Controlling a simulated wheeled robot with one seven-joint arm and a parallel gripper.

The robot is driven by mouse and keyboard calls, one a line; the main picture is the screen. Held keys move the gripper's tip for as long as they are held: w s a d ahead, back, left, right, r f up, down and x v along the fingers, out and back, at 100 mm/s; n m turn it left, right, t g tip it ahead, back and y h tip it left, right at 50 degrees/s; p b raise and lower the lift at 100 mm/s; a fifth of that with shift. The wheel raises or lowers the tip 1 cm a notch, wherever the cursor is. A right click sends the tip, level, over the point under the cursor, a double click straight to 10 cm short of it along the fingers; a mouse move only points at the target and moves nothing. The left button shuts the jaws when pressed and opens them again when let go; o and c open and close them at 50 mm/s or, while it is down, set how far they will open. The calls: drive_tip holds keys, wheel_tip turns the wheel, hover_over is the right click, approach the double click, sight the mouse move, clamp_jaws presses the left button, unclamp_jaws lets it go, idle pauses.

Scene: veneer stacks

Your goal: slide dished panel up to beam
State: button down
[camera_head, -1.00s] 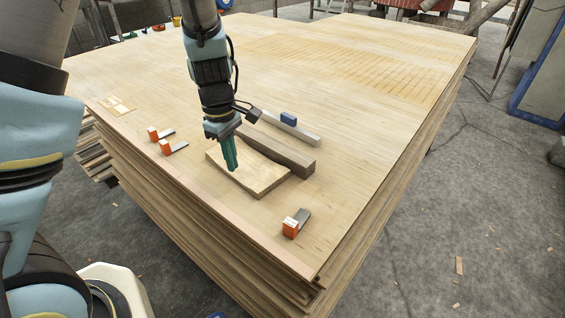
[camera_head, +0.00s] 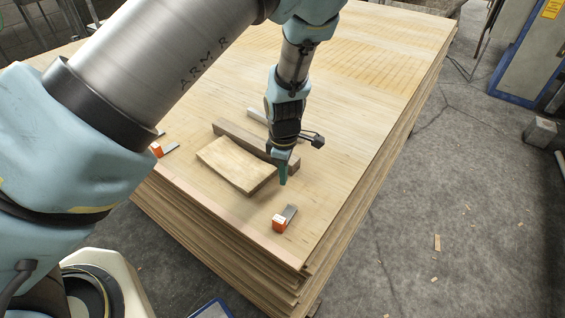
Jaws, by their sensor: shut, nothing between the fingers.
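The dished panel (camera_head: 236,166) is a pale wooden piece with curved edges, lying on top of the veneer stack. The beam (camera_head: 229,133) is a darker, straight wooden bar lying just behind it. The panel's back edge lies close along the beam; I cannot tell whether they touch. My gripper (camera_head: 283,179) is shut and empty, pointing down just right of the panel's right end, in front of the beam's right end. It looks apart from the panel. I cannot tell whether its tip touches the sheet.
An orange-ended clamp-like piece (camera_head: 281,220) lies in front of my gripper, near the stack's front corner. Another one (camera_head: 157,149) lies left of the panel, partly hidden by my arm. A grey bar (camera_head: 257,116) lies behind the beam. The sheet to the right is clear.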

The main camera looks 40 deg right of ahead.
sight(264, 179)
drive_tip(key=f, duration=0.3)
drive_tip(key=shift+w+a, duration=0.2)
drive_tip(key=shift+w, duration=0.05)
drive_tip(key=shift+w+a+r+p, duration=0.1)
drive_tip(key=shift+w+a+p, duration=0.1)
drive_tip(key=shift+w+a, duration=0.25)
drive_tip(key=shift+w+a+p, duration=0.2)
drive_tip(key=shift+w+a, duration=0.05)
drive_tip(key=shift+w, duration=0.3)
drive_tip(key=shift+w+a, duration=0.3)
drive_tip(key=shift+w, duration=0.1)
drive_tip(key=shift+w, duration=0.1)
drive_tip(key=shift+w+a, duration=0.45)
drive_tip(key=shift+w, duration=0.2)
drive_tip(key=shift+s+d, duration=0.1)
drive_tip(key=shift+s, duration=0.05)
